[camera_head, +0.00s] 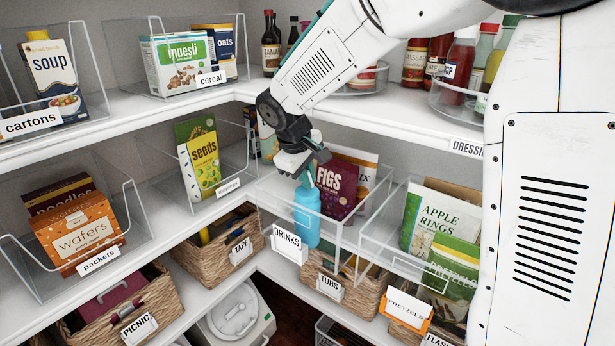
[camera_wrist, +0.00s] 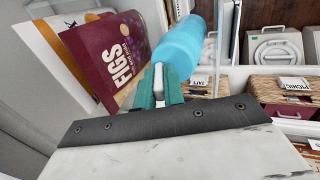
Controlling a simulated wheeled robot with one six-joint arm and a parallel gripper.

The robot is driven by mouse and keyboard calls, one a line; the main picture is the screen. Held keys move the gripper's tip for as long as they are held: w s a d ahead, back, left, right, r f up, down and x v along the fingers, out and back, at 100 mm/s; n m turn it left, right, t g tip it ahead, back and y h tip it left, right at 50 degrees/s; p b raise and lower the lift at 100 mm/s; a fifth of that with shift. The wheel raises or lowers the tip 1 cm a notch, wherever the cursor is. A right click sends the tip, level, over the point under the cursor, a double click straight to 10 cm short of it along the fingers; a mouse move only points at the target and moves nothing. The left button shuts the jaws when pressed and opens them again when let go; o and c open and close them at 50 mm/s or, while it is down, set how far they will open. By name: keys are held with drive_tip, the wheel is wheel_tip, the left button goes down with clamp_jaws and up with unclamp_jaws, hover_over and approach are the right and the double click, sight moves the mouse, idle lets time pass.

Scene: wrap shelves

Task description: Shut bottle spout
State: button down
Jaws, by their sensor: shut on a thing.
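A light blue bottle (camera_head: 307,218) stands in a clear bin labelled "DRINKS" (camera_head: 289,244) on the middle shelf. My gripper (camera_head: 308,178) reaches down to the top of the bottle. In the wrist view the teal fingers of my gripper (camera_wrist: 160,88) are closed on a small pale piece at the bottle's top end, which looks like its spout (camera_wrist: 159,76). The blue bottle (camera_wrist: 183,46) lies just beyond the fingertips there. The fingers hide most of the spout, so I cannot tell its angle.
A "FIGS" pouch (camera_head: 337,188) stands right beside the bottle and gripper; it also shows in the wrist view (camera_wrist: 112,62). Clear bin walls surround the bottle. A seeds box (camera_head: 199,158) stands to the left, apple rings (camera_head: 436,216) to the right. The upper shelf edge (camera_head: 400,141) passes close to my arm.

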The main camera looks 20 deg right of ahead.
drive_tip(key=c, duration=1.5)
unclamp_jaws()
drive_tip(key=v, duration=0.7)
drive_tip(key=shift+r, duration=0.4)
drive_tip(key=shift+s+a, duration=0.1)
drive_tip(key=shift+a, duration=0.05)
